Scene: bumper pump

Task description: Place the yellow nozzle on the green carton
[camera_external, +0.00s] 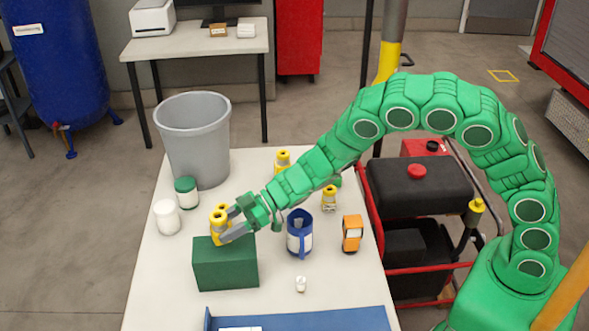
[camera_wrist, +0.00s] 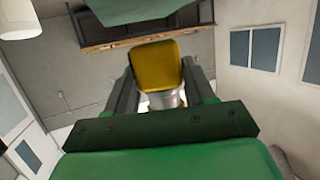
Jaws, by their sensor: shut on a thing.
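The yellow nozzle (camera_external: 217,222) is held between the fingers of my gripper (camera_external: 228,228) at the top of the green carton (camera_external: 225,268). In the wrist view the yellow nozzle (camera_wrist: 156,66) shows between the two dark fingers, with a grey part below its yellow body. My gripper is shut on it. The carton stands on the table, and its top is partly hidden by the gripper and nozzle. I cannot tell whether the nozzle touches the carton.
A green-lidded jar (camera_external: 187,192), a white jar (camera_external: 167,218) and a grey bin (camera_external: 193,135) are behind left. A small white item (camera_external: 300,284) and blue tray (camera_external: 350,318) are in front.

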